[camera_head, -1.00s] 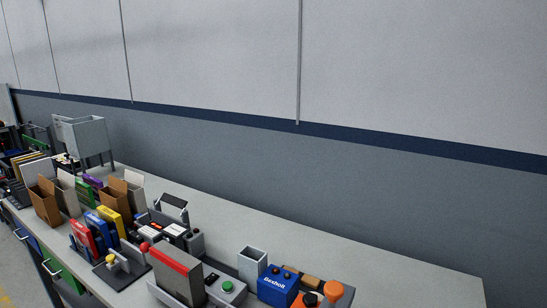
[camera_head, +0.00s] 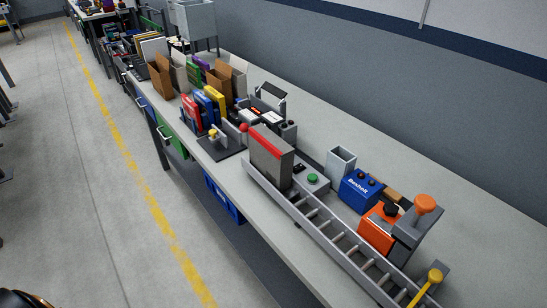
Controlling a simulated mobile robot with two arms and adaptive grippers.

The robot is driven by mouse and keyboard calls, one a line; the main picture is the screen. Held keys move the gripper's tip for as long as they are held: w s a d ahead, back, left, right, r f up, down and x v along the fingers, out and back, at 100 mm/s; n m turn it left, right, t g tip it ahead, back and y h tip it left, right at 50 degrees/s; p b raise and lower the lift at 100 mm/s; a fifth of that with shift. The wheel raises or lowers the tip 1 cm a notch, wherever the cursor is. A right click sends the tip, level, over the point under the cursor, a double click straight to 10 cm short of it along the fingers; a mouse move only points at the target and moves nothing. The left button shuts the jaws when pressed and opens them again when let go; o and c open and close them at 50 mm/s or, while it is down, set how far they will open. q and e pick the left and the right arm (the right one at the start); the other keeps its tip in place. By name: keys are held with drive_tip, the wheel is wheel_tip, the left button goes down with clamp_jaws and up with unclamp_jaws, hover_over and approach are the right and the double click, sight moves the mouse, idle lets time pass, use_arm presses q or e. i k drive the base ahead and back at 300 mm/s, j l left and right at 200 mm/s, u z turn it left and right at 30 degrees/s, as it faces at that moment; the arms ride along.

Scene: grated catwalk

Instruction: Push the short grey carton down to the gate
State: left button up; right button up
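A grey carton (camera_head: 268,158) with a red band along its top edge stands upright at the upper left end of a roller track (camera_head: 328,232) along the bench's front edge. The track runs down to the lower right, with bare rollers below the carton. At its lower right end is a yellow-knobbed lever (camera_head: 431,281) on a grey part, perhaps the gate; the picture's edge cuts off this end. Neither of my grippers shows in the view.
An orange block (camera_head: 378,229), a grey stand with an orange knob (camera_head: 425,204), a blue box (camera_head: 360,191) and a green-button box (camera_head: 312,182) stand behind the track. Open brown cartons (camera_head: 162,77) stand farther left. The floor in front is clear.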

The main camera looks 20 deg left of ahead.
sight(279, 173)
drive_tip(key=i+j+z, duration=0.25)
drive_tip(key=j, duration=0.7)
drive_tip(key=j+z, duration=0.25)
drive_tip(key=j, duration=0.65)
drive_tip(key=k, duration=0.1)
